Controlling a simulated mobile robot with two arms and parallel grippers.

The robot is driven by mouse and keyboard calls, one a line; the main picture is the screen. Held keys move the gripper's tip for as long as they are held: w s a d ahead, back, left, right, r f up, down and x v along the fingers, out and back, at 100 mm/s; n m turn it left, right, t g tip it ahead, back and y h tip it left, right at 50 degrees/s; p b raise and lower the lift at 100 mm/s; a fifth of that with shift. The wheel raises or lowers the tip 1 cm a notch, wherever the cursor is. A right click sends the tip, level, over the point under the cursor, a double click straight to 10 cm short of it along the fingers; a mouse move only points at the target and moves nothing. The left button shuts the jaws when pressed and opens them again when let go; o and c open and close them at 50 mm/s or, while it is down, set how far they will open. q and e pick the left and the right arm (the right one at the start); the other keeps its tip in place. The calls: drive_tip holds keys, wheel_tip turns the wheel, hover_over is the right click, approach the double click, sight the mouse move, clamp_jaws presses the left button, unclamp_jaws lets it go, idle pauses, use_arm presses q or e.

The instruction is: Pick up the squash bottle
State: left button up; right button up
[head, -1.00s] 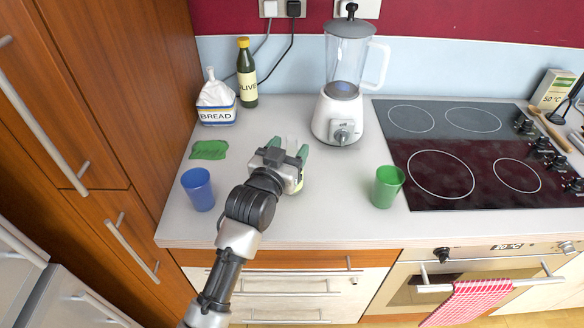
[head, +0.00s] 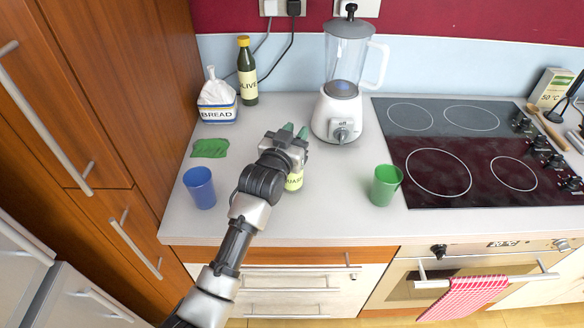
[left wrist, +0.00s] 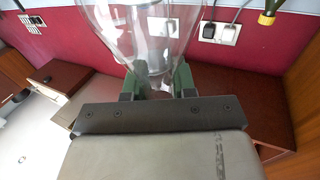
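The squash bottle (head: 293,183) is mostly hidden behind my left gripper in the head view. Only its pale yellow label and lower part show below the hand. My left gripper (head: 295,130) is at the bottle's upper part, its green fingertips closer together than before. In the left wrist view, the left gripper's (left wrist: 156,85) fingers stand on both sides of the narrow part of a clear, bottle-like shape, which looks like the squash bottle (left wrist: 143,35). I cannot tell whether its base touches the counter. My right gripper is out of view.
A blue cup (head: 200,188) stands left and a green cup (head: 385,186) right on the counter. The blender (head: 342,115) stands behind right. The olive bottle (head: 247,75), bread bag (head: 217,103) and a green flat piece (head: 209,148) are at the left. The hob (head: 440,165) is at the right.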

use_arm(q)
clamp_jaws()
drive_tip(key=shift+r, duration=0.2)
